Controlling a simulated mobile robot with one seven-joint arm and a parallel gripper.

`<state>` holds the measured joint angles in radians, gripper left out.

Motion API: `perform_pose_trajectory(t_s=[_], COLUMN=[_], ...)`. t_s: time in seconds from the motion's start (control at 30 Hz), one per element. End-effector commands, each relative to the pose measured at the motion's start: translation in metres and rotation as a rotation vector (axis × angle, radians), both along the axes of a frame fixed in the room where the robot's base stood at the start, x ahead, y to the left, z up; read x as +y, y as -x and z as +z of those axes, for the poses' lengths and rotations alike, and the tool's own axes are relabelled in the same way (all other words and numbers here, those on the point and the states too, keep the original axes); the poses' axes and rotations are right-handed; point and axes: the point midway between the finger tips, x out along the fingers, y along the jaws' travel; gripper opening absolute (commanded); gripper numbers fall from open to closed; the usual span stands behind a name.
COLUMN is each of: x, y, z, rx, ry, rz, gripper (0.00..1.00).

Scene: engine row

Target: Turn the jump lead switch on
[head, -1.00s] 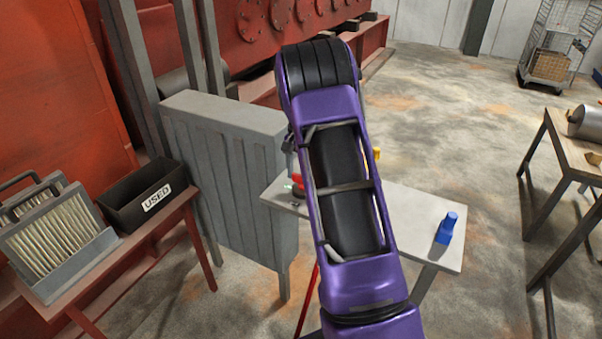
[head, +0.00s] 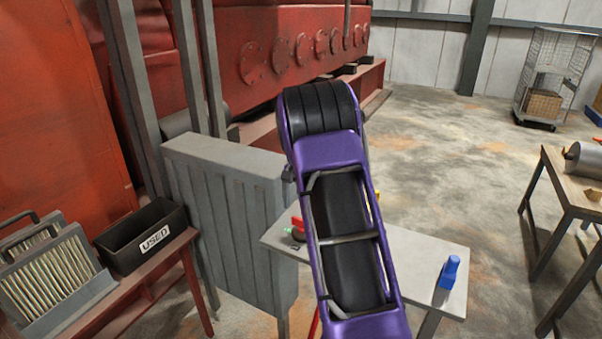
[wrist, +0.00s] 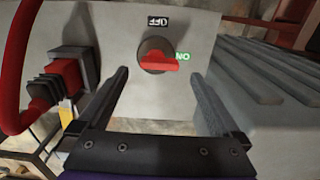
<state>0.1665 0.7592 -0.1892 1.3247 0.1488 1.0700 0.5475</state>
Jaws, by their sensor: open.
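The jump lead switch (wrist: 155,56) is a dark round knob with a red handle on a grey panel (wrist: 115,22) in the wrist view. The handle lies roughly sideways, its end pointing right, just below the green ON label (wrist: 182,56). The OFF label (wrist: 158,22) is above the knob. My gripper (wrist: 158,77) is open and empty. Its fingers stand apart on either side, short of the knob, and do not appear to touch it. In the head view the red handle (head: 298,222) shows left of my arm, which hides my gripper.
A red cable (wrist: 20,118) and a red and black connector (wrist: 62,78) are left of my gripper. A ribbed grey cabinet (head: 228,160) stands beside the switch's grey table (head: 425,262), which holds a blue bottle (head: 448,272). A red bench with a USED bin (head: 140,235) is at left.

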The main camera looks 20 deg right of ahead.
Motion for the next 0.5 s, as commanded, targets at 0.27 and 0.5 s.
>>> perform_pose_trajectory(t_s=[0.27, 0.5], x=[0.0, -0.001], y=[-0.001, 0.0], z=[0.073, 0.117], rx=[-0.004, -0.001], ry=[0.002, 0.002], rz=[0.0, -0.001], gripper=[1.0, 1.0])
